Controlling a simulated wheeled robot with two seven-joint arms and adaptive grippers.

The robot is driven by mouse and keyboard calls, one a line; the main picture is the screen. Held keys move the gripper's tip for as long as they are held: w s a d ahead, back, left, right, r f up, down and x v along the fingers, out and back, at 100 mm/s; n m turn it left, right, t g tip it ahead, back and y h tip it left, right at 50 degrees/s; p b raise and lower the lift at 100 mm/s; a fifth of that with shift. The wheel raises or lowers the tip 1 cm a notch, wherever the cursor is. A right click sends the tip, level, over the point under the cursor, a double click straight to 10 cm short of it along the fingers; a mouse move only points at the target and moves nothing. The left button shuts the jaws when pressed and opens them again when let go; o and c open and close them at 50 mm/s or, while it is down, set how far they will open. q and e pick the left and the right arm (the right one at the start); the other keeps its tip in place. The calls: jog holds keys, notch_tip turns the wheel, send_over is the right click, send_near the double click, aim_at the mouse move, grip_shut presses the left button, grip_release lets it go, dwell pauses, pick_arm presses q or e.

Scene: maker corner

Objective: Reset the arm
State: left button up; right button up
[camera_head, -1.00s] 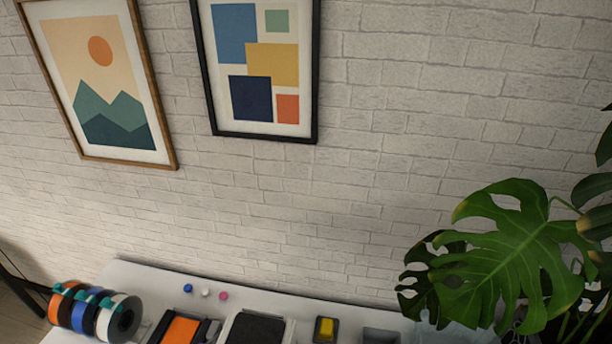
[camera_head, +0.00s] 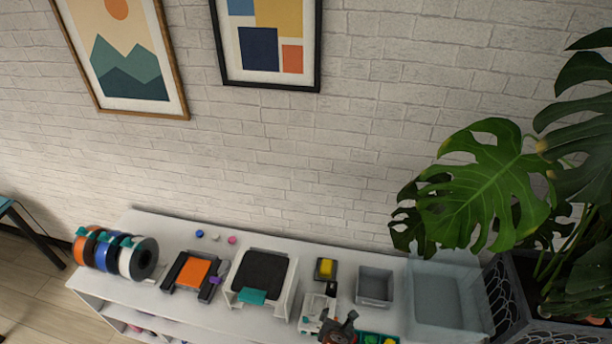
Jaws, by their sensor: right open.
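My right gripper (camera_head: 339,324) shows small and dark at the bottom edge, right of centre. It is open, and I see nothing held in it. It is over the front part of the white bench (camera_head: 190,288), beside a white device (camera_head: 313,312) and a green tray (camera_head: 361,337). The rest of the right arm is out of the picture. My left gripper is not in view.
On the bench stand filament spools (camera_head: 137,258), an orange-topped device (camera_head: 193,272), a black-topped white machine (camera_head: 263,270), a yellow block (camera_head: 325,268), a grey bin (camera_head: 375,286) and a clear bin (camera_head: 440,300). A large plant (camera_head: 485,185) overhangs the right end.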

jog(key=s+d+r+m+g, duration=0.2)
jog(key=s+d+m, duration=1)
jog(key=m, duration=0.4)
jog(key=s+d+r+m+g, duration=0.1)
jog(key=s+d+m+g, duration=0.2)
jog(key=s+d+m, duration=0.95)
notch_tip(320, 180, down, 37)
jog(key=w+m+y+b, duration=0.1)
jog(key=w+m+b, duration=0.1)
jog(key=b, duration=0.7)
pick_arm(q)
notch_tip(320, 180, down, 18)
jog(key=b, duration=0.9)
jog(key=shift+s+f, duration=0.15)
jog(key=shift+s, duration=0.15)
pick_arm(e)
jog(key=s+f+g, duration=0.1)
jog(key=s+f, duration=0.9)
jog(key=f, duration=0.4)
jog(key=s+a+f+g, duration=0.1)
jog(key=s+f, duration=1)
jog(key=f, duration=0.4)
jog(key=shift+n, duration=0.45)
